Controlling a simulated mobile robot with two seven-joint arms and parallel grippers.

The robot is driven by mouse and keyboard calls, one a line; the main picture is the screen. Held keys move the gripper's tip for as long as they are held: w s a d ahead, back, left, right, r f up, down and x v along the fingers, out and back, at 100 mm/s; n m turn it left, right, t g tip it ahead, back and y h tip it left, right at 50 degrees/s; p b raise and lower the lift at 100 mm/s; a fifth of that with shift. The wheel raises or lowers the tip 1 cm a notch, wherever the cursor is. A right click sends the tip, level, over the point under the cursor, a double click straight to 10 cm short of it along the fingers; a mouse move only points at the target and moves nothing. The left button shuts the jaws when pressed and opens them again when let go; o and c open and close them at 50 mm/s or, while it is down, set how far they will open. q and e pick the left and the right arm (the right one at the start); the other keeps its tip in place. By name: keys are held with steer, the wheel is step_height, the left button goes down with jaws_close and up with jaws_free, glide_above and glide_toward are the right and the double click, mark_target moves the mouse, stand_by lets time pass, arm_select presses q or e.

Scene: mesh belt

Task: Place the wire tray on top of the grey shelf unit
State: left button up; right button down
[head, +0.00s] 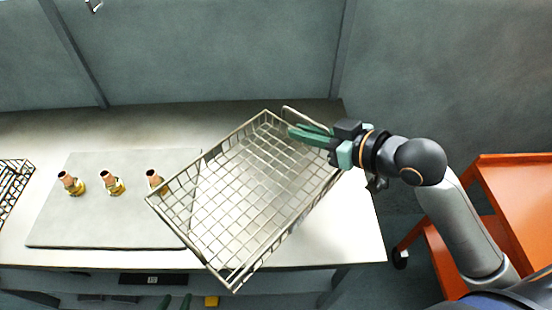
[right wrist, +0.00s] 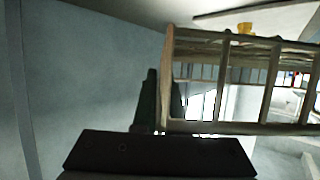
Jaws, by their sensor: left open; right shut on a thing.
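The wire tray (head: 245,180) is an empty rectangular mesh basket, held tilted over the bench in the head view. My right gripper (head: 310,134) is shut on its far right end, near the upright wire handle. In the right wrist view, the tray's bars (right wrist: 240,80) fill the upper right beside my dark fingers (right wrist: 165,105). I cannot make out a grey shelf unit in either view.
A pale bench (head: 345,240) lies under the tray. A grey board (head: 110,222) on it bears several brass-and-copper fittings (head: 112,183), one partly behind the tray. A dark wire rack (head: 12,185) is at the left edge. An orange cart (head: 515,200) stands at right, near my right arm.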

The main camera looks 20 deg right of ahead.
steer(key=w+d+f, duration=0.2)
steer(key=w+f, duration=0.1)
steer(key=w+d+f, duration=0.2)
steer(key=w+d, duration=0.1)
steer(key=w+d+f+b, duration=0.1)
steer(key=w+d+f, duration=0.2)
steer(key=w, duration=0.1)
steer(key=shift+d+f, duration=0.15)
steer(key=shift+f, duration=0.15)
steer(key=shift+w+d+f, duration=0.2)
steer(key=shift+w+f, duration=0.05)
steer(key=shift+f, duration=0.1)
step_height(320, 180, down, 4)
steer(key=shift+w+d+r, duration=0.1)
steer(key=shift+r, duration=0.15)
steer(key=c, duration=1.4)
jaws_free()
steer(key=shift+f+b, duration=0.2)
steer(key=shift+b, duration=0.1)
steer(key=o, duration=0.4)
